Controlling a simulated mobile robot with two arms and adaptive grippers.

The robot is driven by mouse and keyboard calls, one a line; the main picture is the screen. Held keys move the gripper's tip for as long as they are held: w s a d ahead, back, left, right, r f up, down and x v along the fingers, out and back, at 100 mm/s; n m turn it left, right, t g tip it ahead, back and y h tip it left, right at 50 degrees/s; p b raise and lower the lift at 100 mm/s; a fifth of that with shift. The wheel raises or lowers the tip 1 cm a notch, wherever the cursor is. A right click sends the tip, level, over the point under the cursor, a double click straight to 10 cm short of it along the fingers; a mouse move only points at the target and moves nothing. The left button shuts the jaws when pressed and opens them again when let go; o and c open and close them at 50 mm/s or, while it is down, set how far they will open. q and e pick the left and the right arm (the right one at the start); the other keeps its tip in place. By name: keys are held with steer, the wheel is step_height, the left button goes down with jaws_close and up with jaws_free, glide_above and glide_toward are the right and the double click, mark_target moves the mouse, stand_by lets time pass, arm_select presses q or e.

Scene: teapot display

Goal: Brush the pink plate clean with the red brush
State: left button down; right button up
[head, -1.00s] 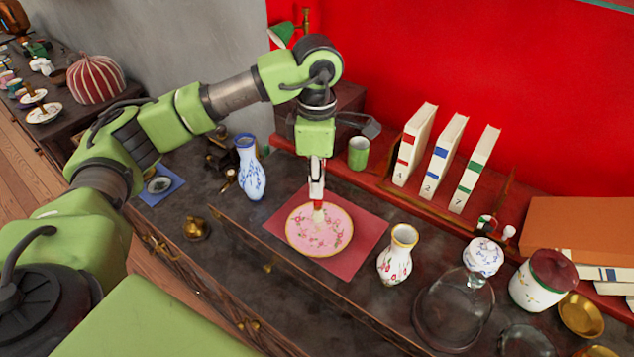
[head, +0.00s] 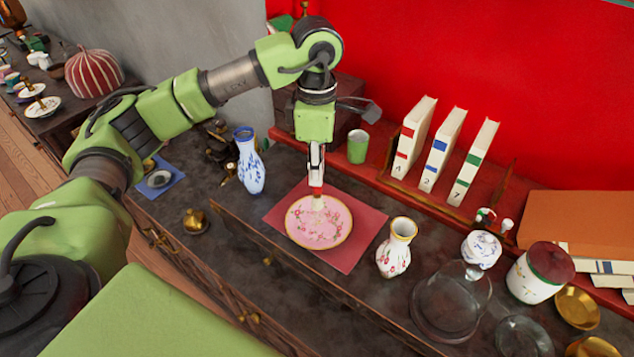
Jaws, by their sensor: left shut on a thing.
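The pink plate (head: 322,234), with a gold rim and a flower pattern, lies on a red mat (head: 357,252) in the middle of the dark cabinet top. My left gripper (head: 316,182) points down over the plate's far part and is shut on the red brush (head: 316,191). The brush's red handle end shows just below the fingers, and its pale bristles point down at the plate. They look to be at or very near its surface; I cannot tell if they touch. Pale marks show on the plate near its middle. My right gripper is not in view.
A blue-and-white vase (head: 250,165) stands left of the mat, and a flowered vase (head: 396,250) stands at its right edge. A green cup (head: 357,147) and three upright books (head: 440,152) stand behind. A glass dome (head: 450,302) and a lidded jar (head: 540,273) are at right.

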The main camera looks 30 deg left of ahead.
arm_select(q)
step_height(320, 180, down, 6)
steer(key=w+b, duration=0.2)
steer(key=b, duration=0.3)
steer(key=shift+a+f, duration=0.2)
steer(key=shift+a, duration=0.05)
steer(key=shift+f+b, duration=0.85)
steer(key=shift+f, duration=0.2)
stand_by(0.3)
steer(key=shift+r, duration=0.1)
